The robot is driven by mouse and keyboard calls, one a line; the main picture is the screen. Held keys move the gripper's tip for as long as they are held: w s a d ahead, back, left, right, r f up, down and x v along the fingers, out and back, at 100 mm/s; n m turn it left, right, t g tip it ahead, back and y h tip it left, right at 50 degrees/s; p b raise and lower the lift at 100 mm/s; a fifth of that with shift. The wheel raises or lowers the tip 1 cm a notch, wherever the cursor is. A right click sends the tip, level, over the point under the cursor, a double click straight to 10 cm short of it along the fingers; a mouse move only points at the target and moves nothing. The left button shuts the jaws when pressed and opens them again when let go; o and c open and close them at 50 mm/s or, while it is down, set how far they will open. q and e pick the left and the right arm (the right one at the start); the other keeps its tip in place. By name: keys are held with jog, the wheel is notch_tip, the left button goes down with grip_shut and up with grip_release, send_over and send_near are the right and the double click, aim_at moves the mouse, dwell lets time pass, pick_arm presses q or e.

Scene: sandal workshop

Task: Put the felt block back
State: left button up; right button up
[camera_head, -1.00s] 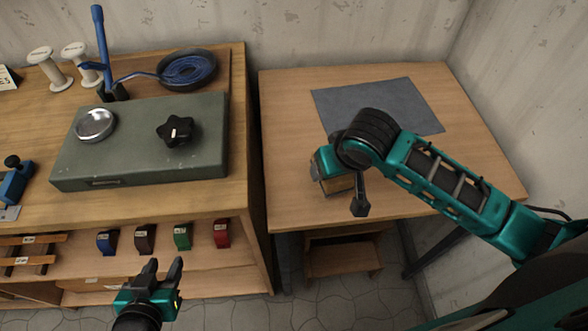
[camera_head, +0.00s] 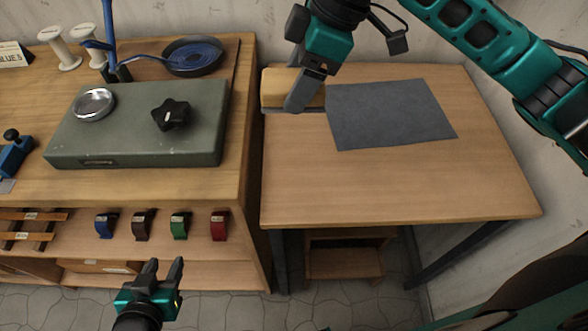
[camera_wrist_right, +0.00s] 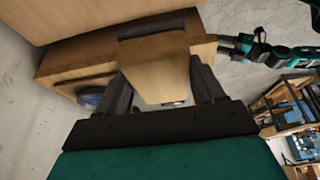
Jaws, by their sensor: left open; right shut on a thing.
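The felt block, a pale wooden block (camera_head: 280,87) with a dark grey felt face underneath, is at the back left corner of the right-hand table (camera_head: 390,185). My right gripper (camera_head: 301,92) is shut on it from above. In the right wrist view the block (camera_wrist_right: 158,72) sits between both fingers, with its dark felt edge at the far end. I cannot tell whether the felt touches the tabletop. A grey mat (camera_head: 390,115) lies just right of the block. My left gripper (camera_head: 165,272) is open and empty, low in front of the left bench.
The front of the right table is clear. A wall stands close behind it.

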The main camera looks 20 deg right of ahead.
notch_tip(320, 180, down, 20)
jog(key=b, duration=0.3)
jog(key=shift+r, duration=0.15)
jog(key=o, duration=1)
jog(key=p+v, duration=0.1)
jog(key=v, duration=1.1)
jog(key=shift+p, duration=0.3)
jog(key=shift+s, duration=0.1)
